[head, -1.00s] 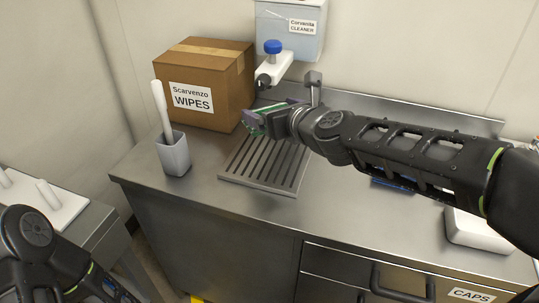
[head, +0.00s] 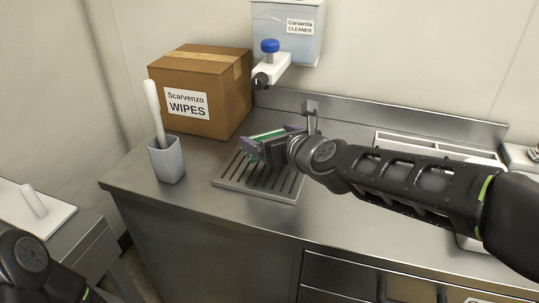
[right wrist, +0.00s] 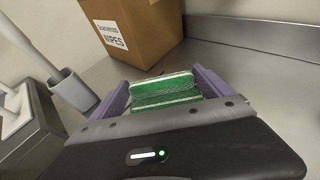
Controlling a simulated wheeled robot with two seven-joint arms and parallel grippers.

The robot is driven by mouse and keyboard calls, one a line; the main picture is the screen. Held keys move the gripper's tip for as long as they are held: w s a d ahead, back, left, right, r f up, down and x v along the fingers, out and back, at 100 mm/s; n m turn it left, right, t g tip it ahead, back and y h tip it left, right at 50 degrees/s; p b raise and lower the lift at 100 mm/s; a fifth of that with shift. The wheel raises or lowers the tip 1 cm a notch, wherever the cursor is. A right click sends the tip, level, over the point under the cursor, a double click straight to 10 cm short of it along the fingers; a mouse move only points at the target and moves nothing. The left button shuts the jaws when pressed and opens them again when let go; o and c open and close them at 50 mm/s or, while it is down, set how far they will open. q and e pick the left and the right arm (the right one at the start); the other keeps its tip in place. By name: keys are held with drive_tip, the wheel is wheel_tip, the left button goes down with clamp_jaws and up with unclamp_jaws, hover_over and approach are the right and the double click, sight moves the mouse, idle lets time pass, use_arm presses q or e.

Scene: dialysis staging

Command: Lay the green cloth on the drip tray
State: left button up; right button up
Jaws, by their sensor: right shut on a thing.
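The green cloth (right wrist: 165,92), with pale stripes and folded, is between the purple fingers of my right gripper (right wrist: 163,88) in the right wrist view. In the head view the right gripper (head: 268,143) is shut on the cloth (head: 268,134) above the drip tray (head: 230,183). The tray is a grey slotted metal plate on the steel counter. The gripper and forearm hide its back right part. I cannot tell whether the cloth touches the tray. Part of my left arm shows at the lower left, but its gripper is out of view.
A cardboard wipes box (head: 205,92) stands behind the tray. A grey cup with a white-handled brush (head: 167,160) stands to its left. A cleaner dispenser (head: 288,32) with a blue-capped nozzle hangs above, and a white tray (head: 430,146) lies at the right.

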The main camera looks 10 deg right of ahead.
wheel_tip(320, 180, down, 4)
drive_tip(key=b, duration=0.3)
drive_tip(key=shift+r, duration=0.15)
drive_tip(key=shift+f, duration=0.2)
drive_tip(key=o, duration=1.2)
drive_tip(key=shift+o, duration=0.2)
